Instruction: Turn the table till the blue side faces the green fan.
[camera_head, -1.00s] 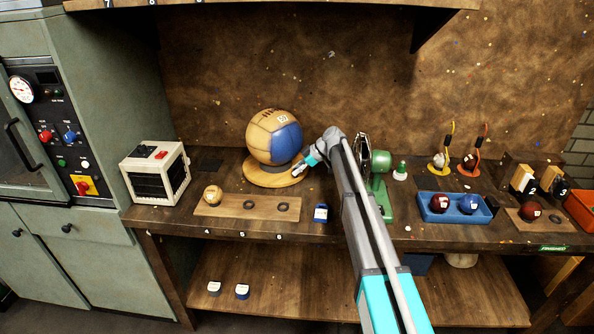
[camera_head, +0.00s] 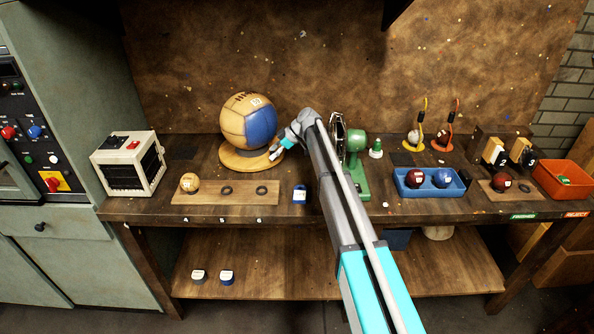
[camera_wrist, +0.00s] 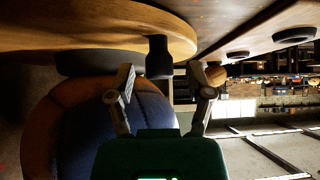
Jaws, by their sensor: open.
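A round wooden turntable (camera_head: 238,163) stands on the bench and bears a large tan ball (camera_head: 236,111) with a blue panel (camera_head: 261,126) facing front-right. The green fan (camera_head: 355,150) stands to the right, partly behind my arm. My gripper (camera_head: 275,153) is at the turntable's right edge. In the wrist view my gripper (camera_wrist: 162,80) is open. A dark peg (camera_wrist: 158,57) at the edge of the turntable (camera_wrist: 95,25) shows between the fingertips. Whether either finger touches it I cannot tell. The ball's blue panel (camera_wrist: 75,130) is close beside the left finger.
A white box (camera_head: 128,163) stands left of the turntable. A wooden board (camera_head: 212,196) with a small tan ball (camera_head: 189,182) lies in front. A blue tray (camera_head: 408,191) with two balls is right of the fan. A shelf runs below.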

